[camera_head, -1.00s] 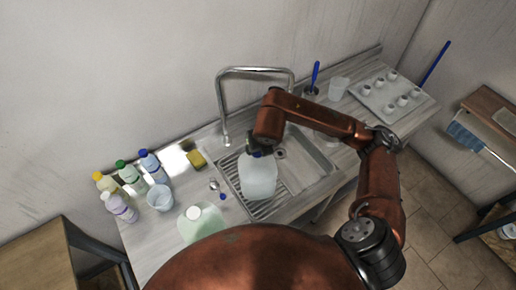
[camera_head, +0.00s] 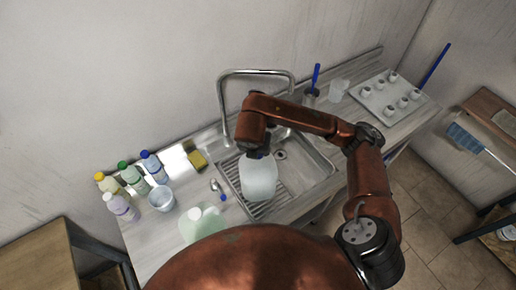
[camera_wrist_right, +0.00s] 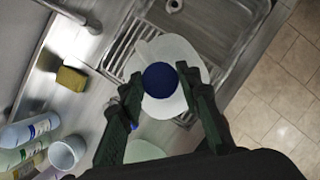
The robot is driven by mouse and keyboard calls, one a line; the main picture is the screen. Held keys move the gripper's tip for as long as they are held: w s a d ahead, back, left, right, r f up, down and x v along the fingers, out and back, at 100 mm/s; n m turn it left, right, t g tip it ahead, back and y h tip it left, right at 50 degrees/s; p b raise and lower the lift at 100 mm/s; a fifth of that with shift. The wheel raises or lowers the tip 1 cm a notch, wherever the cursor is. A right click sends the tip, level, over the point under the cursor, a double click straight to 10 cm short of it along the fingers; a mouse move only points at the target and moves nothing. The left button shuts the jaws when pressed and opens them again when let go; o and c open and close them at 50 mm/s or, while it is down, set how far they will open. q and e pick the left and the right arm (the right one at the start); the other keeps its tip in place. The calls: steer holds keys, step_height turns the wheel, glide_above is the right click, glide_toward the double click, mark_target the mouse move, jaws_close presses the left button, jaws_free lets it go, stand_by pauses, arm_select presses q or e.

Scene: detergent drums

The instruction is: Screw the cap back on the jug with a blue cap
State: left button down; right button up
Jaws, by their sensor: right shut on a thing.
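The whitish translucent jug (camera_head: 259,180) stands upright on the ribbed drainer of the sink; it also shows in the wrist view (camera_wrist_right: 185,50). A round dark blue cap (camera_wrist_right: 161,80) is over the jug's top, between the fingers of my right gripper (camera_wrist_right: 161,86). The gripper is shut on this cap. In the head view the gripper (camera_head: 256,150) points down at the jug's top and hides most of the cap. The cap covers the neck, so I cannot tell how far it is screwed on. My left gripper is not in view.
The faucet (camera_head: 226,105) arches behind the jug. A pale green jug with a white cap (camera_head: 195,213) stands at front left. Several bottles (camera_head: 130,180), a cup (camera_head: 161,198) and a yellow sponge (camera_head: 197,160) are left of the sink. The right basin (camera_head: 305,160) is empty.

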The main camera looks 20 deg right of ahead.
steer(key=shift+m+g+h+p, duration=0.4)
steer(key=shift+m+h+p, duration=0.1)
steer(key=shift+m+p, duration=1.4)
steer(key=o, duration=0.6)
steer(key=shift+c, duration=0.2)
steer(key=shift+n+b, duration=0.4)
steer(key=shift+b, duration=0.1)
steer(key=shift+n+t+y+b, duration=0.6)
steer(key=shift+n+y+b, duration=0.1)
steer(key=shift+n+b, duration=1.9)
steer(key=shift+b, duration=0.25)
steer(key=shift+r, duration=0.1)
